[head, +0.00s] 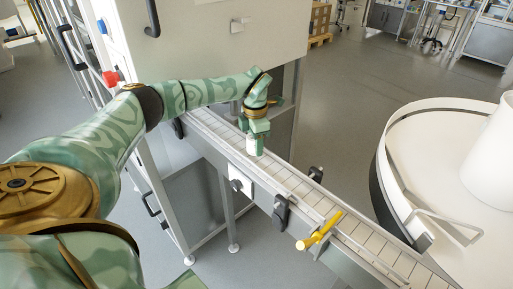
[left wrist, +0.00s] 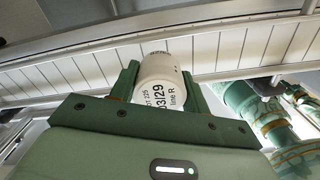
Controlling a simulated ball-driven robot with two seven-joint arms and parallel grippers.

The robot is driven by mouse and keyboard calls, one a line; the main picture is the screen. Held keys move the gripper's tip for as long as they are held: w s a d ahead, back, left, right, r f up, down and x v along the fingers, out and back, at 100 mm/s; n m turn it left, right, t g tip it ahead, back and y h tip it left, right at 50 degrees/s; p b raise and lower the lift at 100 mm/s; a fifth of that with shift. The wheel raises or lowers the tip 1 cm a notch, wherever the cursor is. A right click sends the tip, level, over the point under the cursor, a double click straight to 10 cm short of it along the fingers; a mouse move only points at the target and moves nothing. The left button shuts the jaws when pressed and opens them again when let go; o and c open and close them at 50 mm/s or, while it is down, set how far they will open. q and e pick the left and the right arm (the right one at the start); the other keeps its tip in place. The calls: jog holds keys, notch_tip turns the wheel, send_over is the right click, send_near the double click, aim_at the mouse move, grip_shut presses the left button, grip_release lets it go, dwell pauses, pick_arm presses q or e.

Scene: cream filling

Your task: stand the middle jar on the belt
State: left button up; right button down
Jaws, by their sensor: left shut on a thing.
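A small white jar (left wrist: 158,80) with a printed label reading 03/29 and line R is between the green fingers of my left gripper (left wrist: 160,88). In the head view the left gripper (head: 256,140) is shut on the jar, of which a white part (head: 251,143) shows. Gripper and jar are over the conveyor belt (head: 300,187), near its far left part by the machine. Whether the jar's base touches the belt I cannot tell. My right gripper is in neither view.
Metal rails edge the belt. A yellow lever (head: 320,231) crosses the near rail farther down the belt. A round white table (head: 447,130) stands at the right. A white machine cabinet (head: 200,40) with a red button (head: 111,77) stands behind.

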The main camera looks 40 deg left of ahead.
pick_arm(q)
notch_tip(320, 180, down, 3)
jog(key=shift+r+b, duration=0.1)
jog(key=shift+b, duration=0.25)
jog(key=shift+f, duration=0.2)
jog(key=shift+f, duration=0.2)
jog(key=shift+f, duration=0.1)
jog(key=o, duration=1)
notch_tip(320, 180, up, 13)
jog(key=p, duration=0.3)
jog(key=shift+f, duration=0.15)
